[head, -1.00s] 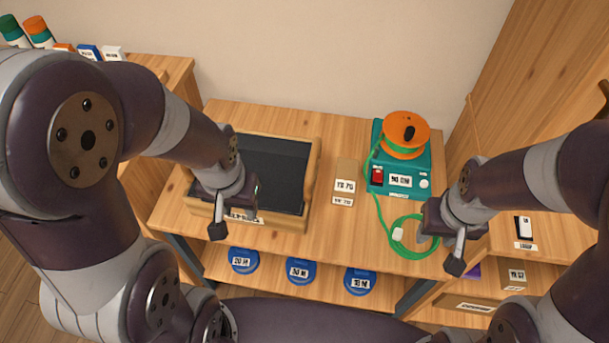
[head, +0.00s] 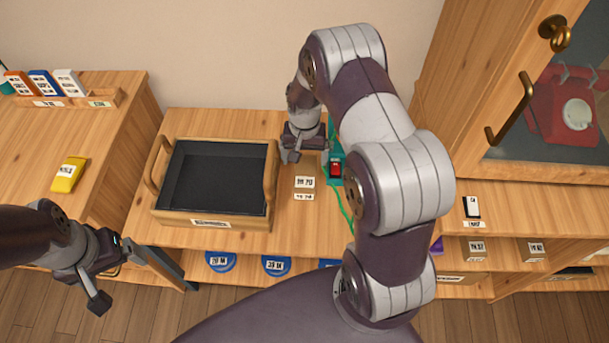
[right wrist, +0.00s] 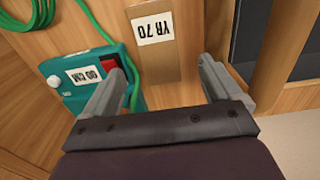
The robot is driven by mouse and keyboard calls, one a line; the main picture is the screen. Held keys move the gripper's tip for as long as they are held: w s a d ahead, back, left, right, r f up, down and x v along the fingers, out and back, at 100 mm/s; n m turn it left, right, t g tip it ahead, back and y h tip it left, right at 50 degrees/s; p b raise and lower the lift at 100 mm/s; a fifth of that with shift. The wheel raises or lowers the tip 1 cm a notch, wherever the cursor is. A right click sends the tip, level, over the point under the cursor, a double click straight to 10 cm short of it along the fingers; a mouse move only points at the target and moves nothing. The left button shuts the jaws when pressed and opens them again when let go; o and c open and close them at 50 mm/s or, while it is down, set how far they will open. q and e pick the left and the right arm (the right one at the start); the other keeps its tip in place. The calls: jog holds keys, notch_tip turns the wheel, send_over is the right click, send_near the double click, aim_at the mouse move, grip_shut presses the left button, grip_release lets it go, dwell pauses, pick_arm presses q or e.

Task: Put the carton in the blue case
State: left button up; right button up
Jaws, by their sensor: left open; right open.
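A brown carton-like block labelled YR 70 (head: 305,183) lies on the middle table, right of a black-lined wooden tray. It also shows in the right wrist view (right wrist: 153,62), beyond and between the fingers. My right gripper (head: 297,152) is open above the table at the block's far end, apart from it as far as I can tell. Its open fingers show in the right wrist view (right wrist: 166,90). My left gripper (head: 115,277) is open and empty, low at the left in front of the tables. I cannot tell which thing is the blue case; a small blue item (head: 44,84) stands in a rack at the left.
The wooden tray (head: 210,222) looks empty. A teal device with a red switch (right wrist: 80,72) and green cable stands beside the block, partly hidden by my right arm. A yellow box (head: 68,174) lies on the left table. A glass-doored cabinet (head: 500,170) stands right.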

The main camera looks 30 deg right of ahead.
aim_at(305, 172)
notch_tip(305, 172, down, 3)
jog(key=shift+r, duration=0.15)
jog(key=f, duration=0.5)
jog(key=shift+s+f, duration=0.15)
jog(key=shift+s, duration=0.05)
jog(key=c, duration=1.2)
